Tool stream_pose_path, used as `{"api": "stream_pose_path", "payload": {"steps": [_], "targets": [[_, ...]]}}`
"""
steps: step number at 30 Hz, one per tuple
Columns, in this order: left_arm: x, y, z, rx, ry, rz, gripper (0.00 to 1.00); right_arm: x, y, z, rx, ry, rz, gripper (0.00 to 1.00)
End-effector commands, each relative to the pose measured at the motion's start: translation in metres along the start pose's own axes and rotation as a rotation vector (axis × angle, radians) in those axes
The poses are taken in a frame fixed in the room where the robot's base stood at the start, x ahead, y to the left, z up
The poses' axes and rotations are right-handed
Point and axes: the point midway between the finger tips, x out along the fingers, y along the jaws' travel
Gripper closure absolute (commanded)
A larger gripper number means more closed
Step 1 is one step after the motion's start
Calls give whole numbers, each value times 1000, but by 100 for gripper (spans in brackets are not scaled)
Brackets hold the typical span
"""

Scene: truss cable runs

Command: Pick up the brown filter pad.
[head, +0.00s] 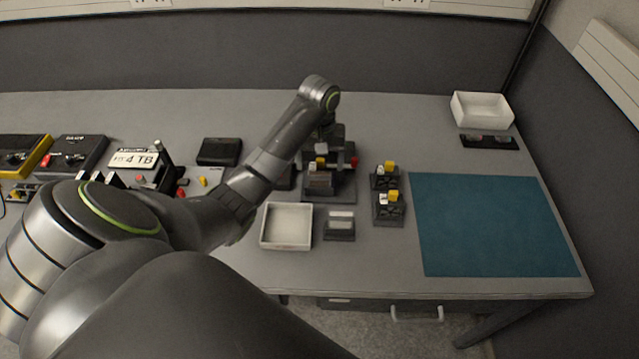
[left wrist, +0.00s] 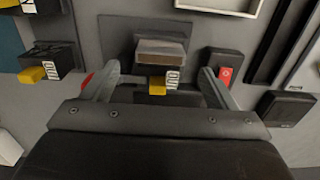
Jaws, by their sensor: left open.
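A block with a brownish-grey top (left wrist: 161,49), which looks like the brown filter pad, sits on a dark holder in the left wrist view. In the head view the dark holder (head: 322,184) stands near the table's middle, partly under my left arm. My left gripper (left wrist: 160,72) is open, with its fingers apart and the block lying between and just beyond the tips. Nothing is held. In the head view my left gripper (head: 325,148) is above and behind the holder, small and partly hidden. My right gripper is not in view.
A yellow tab (left wrist: 157,85) shows between the fingers. A red-marked block (left wrist: 225,73) stands close to one finger. Two dark clip stands (head: 388,207) with yellow tops are right of the holder. A white tray (head: 287,246) lies in front. The teal mat (head: 490,225) is clear.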

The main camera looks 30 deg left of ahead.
Motion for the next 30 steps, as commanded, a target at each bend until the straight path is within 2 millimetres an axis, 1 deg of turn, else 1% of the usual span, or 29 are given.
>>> {"api": "stream_pose_path", "payload": {"steps": [2, 6, 10, 13, 18, 19, 27, 30], "targets": [[7, 0, 3, 0, -6, -1, 20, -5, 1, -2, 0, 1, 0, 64], [29, 0, 6, -1, -7, -1, 20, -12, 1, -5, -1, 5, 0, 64], [45, 0, 5, -1, -3, -1, 20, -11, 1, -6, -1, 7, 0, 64], [49, 0, 5, 0, -2, -1, 20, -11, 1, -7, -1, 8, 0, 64], [49, 0, 5, 0, -1, 0, 20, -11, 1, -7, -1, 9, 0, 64], [49, 0, 5, 0, -1, 0, 21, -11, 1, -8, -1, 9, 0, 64], [49, 0, 5, 0, -1, -1, 57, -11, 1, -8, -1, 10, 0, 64], [49, 0, 5, 0, -1, -1, 68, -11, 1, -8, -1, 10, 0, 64]]}}
